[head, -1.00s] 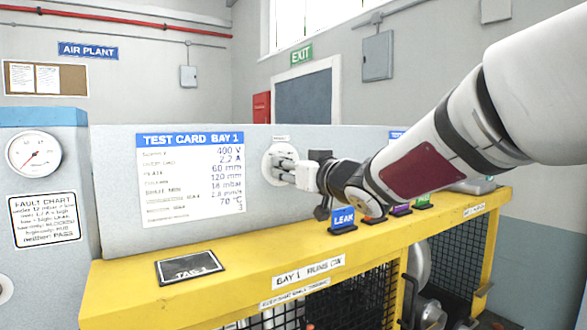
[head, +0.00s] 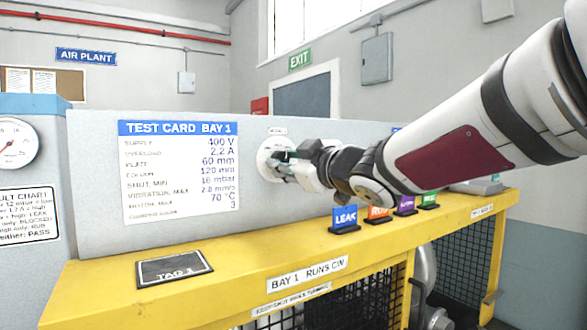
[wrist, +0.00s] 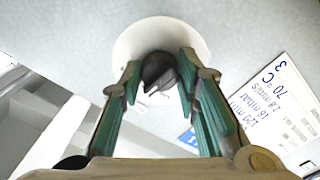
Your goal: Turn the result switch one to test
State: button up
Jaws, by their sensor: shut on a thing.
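The result switch is a round white plate (head: 265,163) on the grey panel to the right of the test card, with a small label above it that I cannot read. In the wrist view its dark knob (wrist: 158,68) stands in front of the white disc (wrist: 128,45). My gripper (head: 283,166) is at the switch and covers most of the knob in the head view. In the wrist view, the green-padded fingers of my gripper (wrist: 160,75) are shut on the knob, one on each side. The switch's position markings cannot be read.
The Bay 1 test card (head: 180,172) is on the panel to the left. A yellow bench ledge (head: 235,262) runs below, with a dark TAG 1 plate (head: 175,268) and a row of coloured tags, including blue LEAK (head: 345,218). Mesh guards are underneath.

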jog(key=shift+n+b, duration=0.3)
jog(key=shift+n, duration=0.3)
jog(key=shift+r, duration=0.1)
jog(key=o, duration=1.2)
jog(key=shift+c, duration=0.2)
jog(key=v, duration=1.2)
jog(key=shift+d, duration=0.1)
